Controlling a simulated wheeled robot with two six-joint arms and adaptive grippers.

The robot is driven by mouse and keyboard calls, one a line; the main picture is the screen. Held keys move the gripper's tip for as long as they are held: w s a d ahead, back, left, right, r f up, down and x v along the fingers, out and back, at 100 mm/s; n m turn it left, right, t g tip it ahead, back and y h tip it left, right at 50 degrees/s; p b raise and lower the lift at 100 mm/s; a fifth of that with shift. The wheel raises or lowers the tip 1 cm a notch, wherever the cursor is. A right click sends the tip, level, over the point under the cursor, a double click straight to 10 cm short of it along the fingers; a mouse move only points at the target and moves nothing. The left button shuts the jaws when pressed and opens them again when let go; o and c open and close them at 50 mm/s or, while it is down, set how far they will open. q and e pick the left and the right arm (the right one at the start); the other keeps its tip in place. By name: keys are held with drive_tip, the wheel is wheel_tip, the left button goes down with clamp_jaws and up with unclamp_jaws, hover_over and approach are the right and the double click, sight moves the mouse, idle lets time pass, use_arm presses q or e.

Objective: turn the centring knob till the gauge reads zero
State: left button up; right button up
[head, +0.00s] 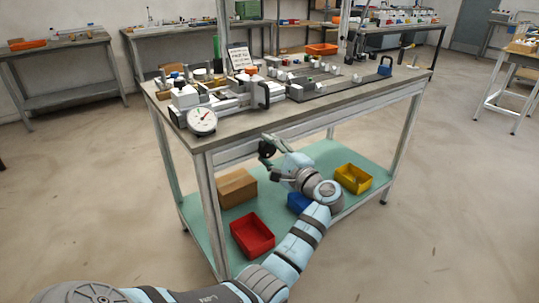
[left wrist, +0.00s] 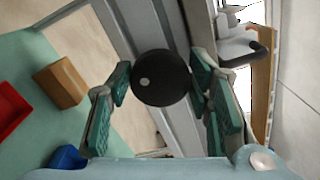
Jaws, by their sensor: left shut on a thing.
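The centring knob (left wrist: 160,78) is a round black disc with a pale dot left of its middle, in the left wrist view. My left gripper (left wrist: 161,82) has its green-padded fingers on either side of the knob, shut on it. In the head view my left gripper (head: 268,147) is at the table's front edge and mostly hides the knob. My right gripper is not in view.
The frame jig (head: 225,101) and a dark rail (head: 325,88) stand on the workbench (head: 285,122). Below, the green shelf holds a red bin (head: 251,236), a yellow bin (head: 353,179), a blue bin (head: 299,203) and a cardboard box (head: 237,188). The floor at right is clear.

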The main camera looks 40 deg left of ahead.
use_arm(q)
drive_tip(key=n, duration=0.1)
drive_tip(key=n+b, duration=0.1)
drive_tip(key=n, duration=0.1)
drive_tip(key=n+b, duration=0.1)
drive_tip(key=shift+f+n, duration=0.25)
drive_tip(key=shift+n, duration=0.15)
drive_tip(key=shift+n+b, duration=0.3)
drive_tip(key=shift+b, duration=0.2)
drive_tip(key=shift+n, duration=0.3)
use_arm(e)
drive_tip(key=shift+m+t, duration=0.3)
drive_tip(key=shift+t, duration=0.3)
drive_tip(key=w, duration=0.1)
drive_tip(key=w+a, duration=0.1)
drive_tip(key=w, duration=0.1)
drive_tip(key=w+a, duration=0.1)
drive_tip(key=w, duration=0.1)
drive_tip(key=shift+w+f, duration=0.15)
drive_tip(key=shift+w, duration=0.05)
use_arm(q)
drive_tip(key=o, duration=1.1)
drive_tip(key=shift+r, duration=0.1)
drive_tip(key=v, duration=0.7)
drive_tip(key=shift+d, duration=0.25)
